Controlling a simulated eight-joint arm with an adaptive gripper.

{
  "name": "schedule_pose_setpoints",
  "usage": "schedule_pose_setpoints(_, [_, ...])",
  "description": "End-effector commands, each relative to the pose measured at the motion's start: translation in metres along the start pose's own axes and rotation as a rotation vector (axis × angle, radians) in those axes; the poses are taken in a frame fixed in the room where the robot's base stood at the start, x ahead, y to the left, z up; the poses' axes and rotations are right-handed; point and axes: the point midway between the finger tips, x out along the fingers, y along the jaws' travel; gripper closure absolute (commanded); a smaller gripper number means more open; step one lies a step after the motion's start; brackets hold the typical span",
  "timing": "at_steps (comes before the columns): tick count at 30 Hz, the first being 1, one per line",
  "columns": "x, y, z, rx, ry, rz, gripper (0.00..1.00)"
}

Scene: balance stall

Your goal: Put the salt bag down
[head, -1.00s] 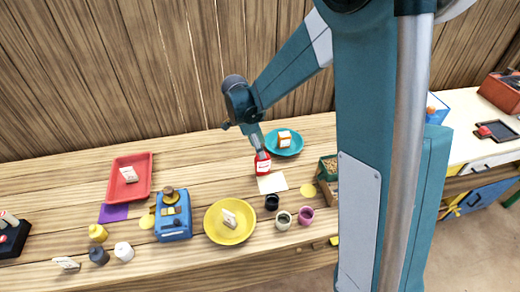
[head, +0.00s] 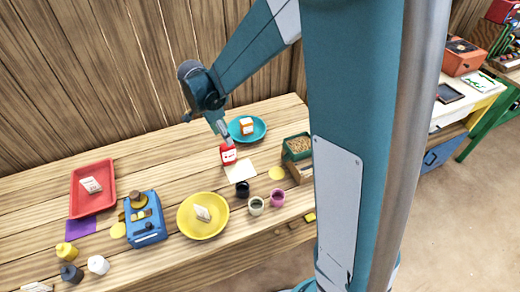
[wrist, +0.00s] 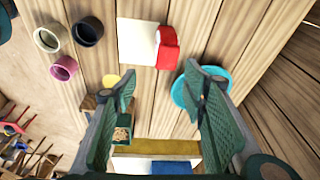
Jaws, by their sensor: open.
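A red bag with a white label (head: 228,154), probably the salt bag though I cannot read its label, stands upright on the wooden table. It is at the edge of a cream card (head: 240,172); I cannot tell whether it rests partly on it. In the wrist view the red bag (wrist: 167,47) lies beyond my fingertips, beside the card (wrist: 137,40). My gripper (wrist: 160,82) is open, with nothing between its fingers. In the head view my gripper (head: 222,129) is just above the bag.
A teal plate (head: 259,128) with an orange box is behind right. A yellow bowl (head: 202,229), blue scale (head: 146,227) and red tray (head: 76,198) stand left. Black (head: 242,189), cream (head: 256,206) and purple (head: 277,198) cups stand in front; a green grain box (head: 297,149) is right.

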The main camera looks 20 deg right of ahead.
Motion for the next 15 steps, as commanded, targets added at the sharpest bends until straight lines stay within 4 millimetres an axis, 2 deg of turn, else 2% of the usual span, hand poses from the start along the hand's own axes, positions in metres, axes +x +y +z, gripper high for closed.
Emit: schedule_pose_setpoints(15, [-0.069, 0.054, -0.028, -0.312, -0.037, -0.128, 0.57])
